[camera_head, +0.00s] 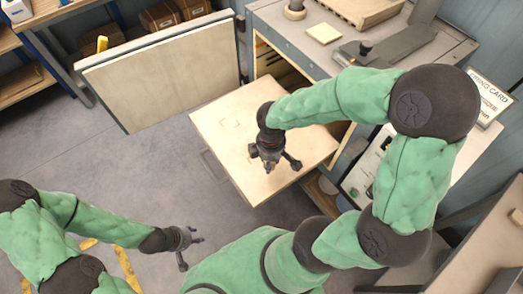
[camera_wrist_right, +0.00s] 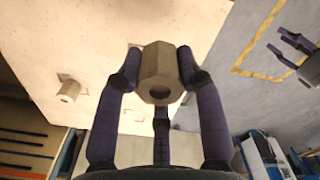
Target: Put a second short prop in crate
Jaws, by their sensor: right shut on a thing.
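My right gripper (camera_head: 271,162) is low over a pale wooden board (camera_head: 212,122) in the head view. In the right wrist view its fingers are shut on a beige hexagonal short prop (camera_wrist_right: 160,72) with a round hole in its end. I cannot tell for sure which thing is the crate.
A large upright panel (camera_head: 160,72) stands behind the board. A grey cabinet (camera_head: 280,28) at the back bears a wooden tray (camera_head: 362,12) and a small pale block (camera_head: 323,33). A wooden structure (camera_head: 480,255) is at the lower right. Open floor (camera_head: 165,165) lies left of the board.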

